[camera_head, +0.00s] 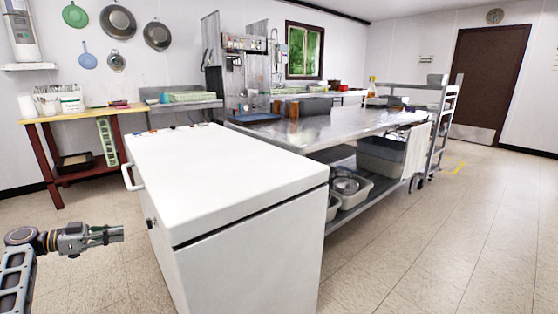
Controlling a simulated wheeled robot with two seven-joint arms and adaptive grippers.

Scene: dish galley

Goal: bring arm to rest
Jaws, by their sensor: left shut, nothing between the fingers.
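My left gripper (117,234) is at the lower left of the head view, at the end of my left arm. Its fingers are shut with nothing between them. It points right, over the tiled floor, just left of the white chest freezer (215,185) and apart from it. My right gripper and arm do not show.
The white freezer with a side handle (131,177) fills the middle foreground. A steel table (330,130) with grey bins (380,158) below stands behind it. A wooden side table (90,115) is at the back left. The floor (460,230) at right is clear up to a brown door (487,85).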

